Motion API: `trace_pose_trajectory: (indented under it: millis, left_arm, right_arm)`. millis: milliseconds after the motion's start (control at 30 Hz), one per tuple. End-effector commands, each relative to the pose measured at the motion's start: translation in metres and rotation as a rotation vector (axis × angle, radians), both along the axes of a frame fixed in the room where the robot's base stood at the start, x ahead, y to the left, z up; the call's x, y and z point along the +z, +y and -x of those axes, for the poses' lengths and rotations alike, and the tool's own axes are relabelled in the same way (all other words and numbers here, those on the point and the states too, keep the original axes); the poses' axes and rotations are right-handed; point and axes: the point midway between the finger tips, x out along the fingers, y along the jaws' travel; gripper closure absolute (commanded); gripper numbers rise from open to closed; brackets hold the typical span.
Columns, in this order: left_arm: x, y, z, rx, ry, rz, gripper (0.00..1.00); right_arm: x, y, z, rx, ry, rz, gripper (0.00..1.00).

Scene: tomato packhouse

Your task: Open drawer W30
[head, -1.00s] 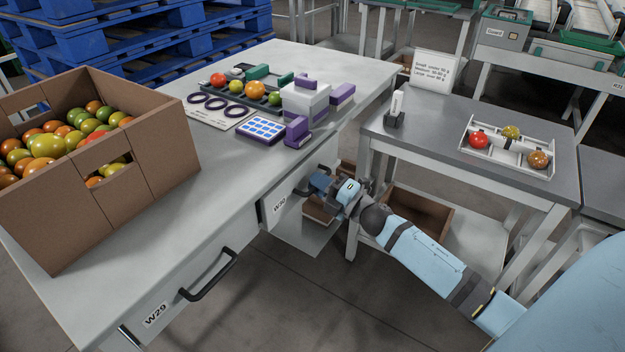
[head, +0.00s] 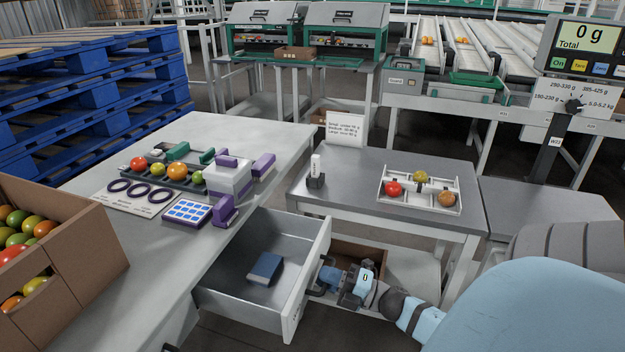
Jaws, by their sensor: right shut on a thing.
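The drawer W30 (head: 235,299) stands pulled out from the grey bench, and its inside shows. A small blue box-like thing (head: 264,268) lies in it. The drawer's label on its front is seen too edge-on to read clearly now. My right gripper (head: 326,280) is at the drawer's front, shut on the dark drawer handle (head: 318,291), which it partly hides. My left gripper is not in view.
The bench top (head: 130,245) holds a cardboard crate of tomatoes (head: 85,235), a sizing tray, purple rings and a purple-white device. A side table (head: 345,180) with a tomato rack stands close behind my right gripper. An open brown box (head: 358,255) sits below it.

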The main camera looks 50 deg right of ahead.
Motion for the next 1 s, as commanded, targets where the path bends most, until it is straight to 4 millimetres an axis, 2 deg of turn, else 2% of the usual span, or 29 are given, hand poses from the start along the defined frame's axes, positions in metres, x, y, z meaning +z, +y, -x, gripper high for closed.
trace_pose_trajectory:
  millis: [467, 500, 600, 867, 1000]
  left_arm:
    - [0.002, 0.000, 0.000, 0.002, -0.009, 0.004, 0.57]
    - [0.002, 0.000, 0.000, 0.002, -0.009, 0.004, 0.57]
    - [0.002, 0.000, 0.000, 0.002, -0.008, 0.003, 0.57]
    - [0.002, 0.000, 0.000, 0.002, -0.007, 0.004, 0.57]
    - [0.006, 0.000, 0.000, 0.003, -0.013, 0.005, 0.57]
  right_arm:
    - [0.000, -0.002, 0.005, 0.002, 0.000, 0.000, 1.00]
    - [0.000, -0.002, 0.005, 0.002, 0.000, 0.000, 0.81]
    - [0.000, -0.002, 0.005, 0.001, 0.000, 0.000, 0.63]
    - [0.000, -0.002, 0.005, 0.001, 0.000, 0.000, 0.63]
    - [-0.002, -0.006, 0.015, 0.000, 0.002, -0.001, 0.63]
